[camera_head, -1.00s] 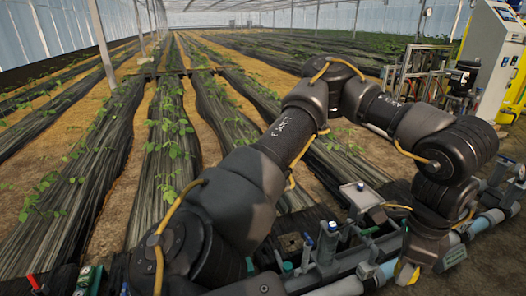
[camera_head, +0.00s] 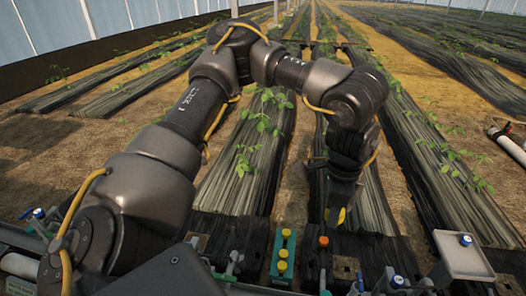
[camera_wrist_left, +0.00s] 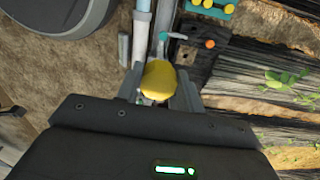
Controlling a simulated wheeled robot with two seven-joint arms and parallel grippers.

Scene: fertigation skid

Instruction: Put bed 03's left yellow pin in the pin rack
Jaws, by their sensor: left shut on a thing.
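My left gripper (camera_head: 340,212) hangs over the pipework right of centre in the head view, pointing down. It is shut on a yellow pin (camera_head: 341,216). In the left wrist view, the pin's rounded yellow head (camera_wrist_left: 160,81) sits between the two fingers; its lower part is hidden. A green rack (camera_head: 274,262) with several yellow pins upright in it stands left of and below the gripper in the head view. It also shows at the top edge of the left wrist view (camera_wrist_left: 228,12), apart from the held pin. My right gripper is not in view.
An orange-topped knob (camera_head: 323,241) stands right of the rack. Several blue-topped fittings (camera_head: 397,281) line the pipework. A grey tray-like plate (camera_head: 462,260) with a blue knob is at lower right. Planted beds (camera_head: 445,150) stretch away behind.

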